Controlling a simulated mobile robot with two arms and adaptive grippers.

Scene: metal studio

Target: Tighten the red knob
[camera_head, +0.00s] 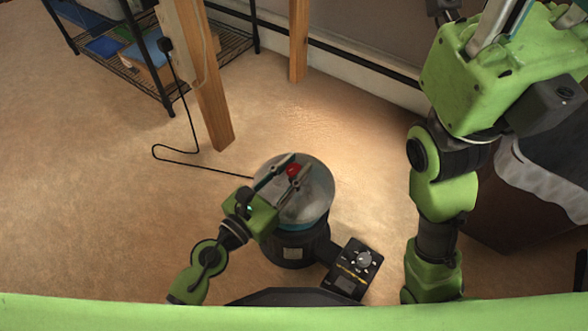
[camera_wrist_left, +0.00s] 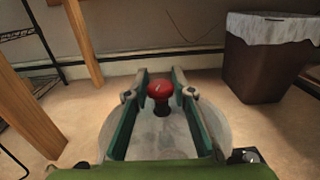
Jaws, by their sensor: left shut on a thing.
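The red knob (camera_head: 292,170) sits on top of a clear, rounded lid (camera_head: 318,192) on a dark round machine (camera_head: 290,249) on the floor. My left gripper (camera_head: 295,167) comes in from the lower left, its two fingers on either side of the knob and shut on it. In the left wrist view the knob (camera_wrist_left: 160,90) stands upright on a dark stem between the fingertips (camera_wrist_left: 159,80). The lid (camera_wrist_left: 213,122) shows around the fingers. My right gripper (camera_head: 500,28) is partly seen at the top right, away from the machine; its jaw opening is unclear.
A control box (camera_head: 354,268) with a dial stands right of the machine. A black cable (camera_head: 185,150) runs across the floor from a wooden post (camera_head: 203,80). A wire shelf (camera_head: 140,75) is at the upper left. A lined brown bin (camera_wrist_left: 262,68) stands right. Floor left is clear.

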